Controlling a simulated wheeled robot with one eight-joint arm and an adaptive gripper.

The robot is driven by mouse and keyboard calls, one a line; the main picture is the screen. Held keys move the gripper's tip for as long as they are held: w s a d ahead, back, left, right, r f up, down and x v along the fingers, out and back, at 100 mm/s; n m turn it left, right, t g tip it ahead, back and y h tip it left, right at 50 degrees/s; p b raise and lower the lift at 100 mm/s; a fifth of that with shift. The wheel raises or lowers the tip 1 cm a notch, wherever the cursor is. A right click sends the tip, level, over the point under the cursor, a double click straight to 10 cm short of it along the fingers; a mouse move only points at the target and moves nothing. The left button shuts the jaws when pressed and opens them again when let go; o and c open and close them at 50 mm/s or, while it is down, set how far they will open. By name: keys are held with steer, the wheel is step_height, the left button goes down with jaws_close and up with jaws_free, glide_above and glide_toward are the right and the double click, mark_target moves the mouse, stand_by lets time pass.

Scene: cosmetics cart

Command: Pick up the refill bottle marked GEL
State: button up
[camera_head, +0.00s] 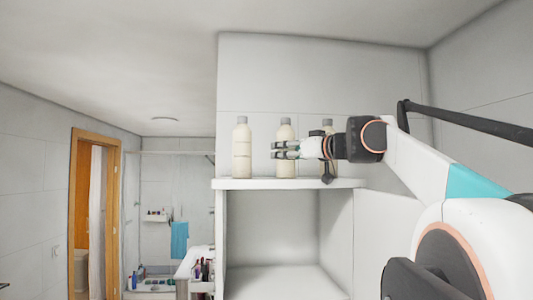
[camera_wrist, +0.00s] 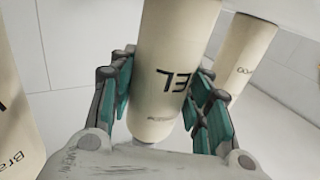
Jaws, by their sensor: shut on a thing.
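The refill bottle marked GEL (camera_wrist: 172,60) is cream coloured, with dark lettering of which "EL" shows in the wrist view. In the head view it is the middle bottle (camera_head: 285,160), with a grey cap, upright at the white shelf top (camera_head: 240,184). My gripper (camera_wrist: 165,105) has its fingers on both sides of this bottle and is shut on it. In the head view my gripper (camera_head: 283,150) reaches in from the right at the bottle's mid height. I cannot tell whether the bottle's base touches the shelf.
A similar cream bottle (camera_head: 241,150) stands to the left. A wall is close behind. An open compartment (camera_head: 270,235) lies under the shelf top.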

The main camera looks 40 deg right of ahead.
stand_by(0.3)
step_height(320, 180, up, 19)
steer(key=p, duration=0.4)
steer(key=shift+f, duration=0.2)
steer(key=shift+r+p, duration=0.45)
steer(key=shift+r, duration=0.25)
